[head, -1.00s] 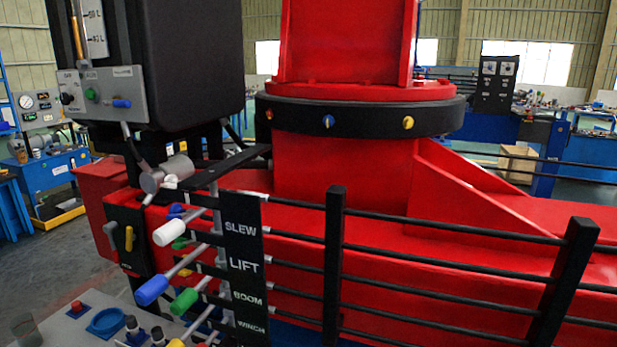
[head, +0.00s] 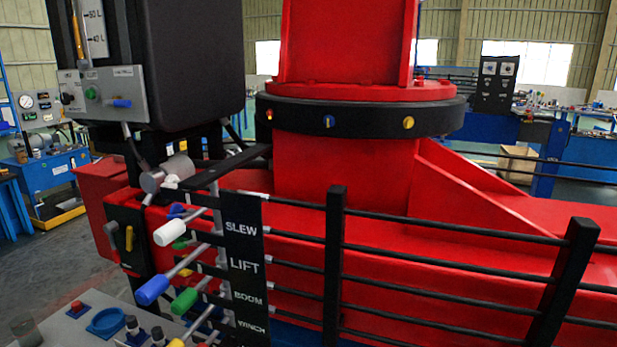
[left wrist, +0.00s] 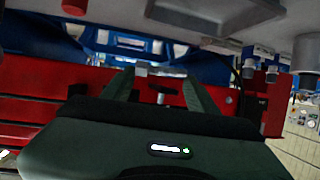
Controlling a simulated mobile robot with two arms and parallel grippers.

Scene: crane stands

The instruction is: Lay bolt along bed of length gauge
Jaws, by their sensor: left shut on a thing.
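My left gripper (left wrist: 158,74) shows only in the left wrist view, its two dark fingers reaching away from the palm. It is shut on a small grey piece (left wrist: 160,71) between the fingertips, which looks like the bolt; its ends are partly hidden by the fingers. I cannot make out the length gauge or its bed in either view. My right gripper is not in view.
In the head view, a rack of levers with coloured knobs (head: 153,289) stands left beside a black label plate (head: 244,265). A grey control panel (head: 72,330) is below. Black railings (head: 335,265) cross before the red crane base (head: 340,175). A dark box (head: 190,65) hangs upper left.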

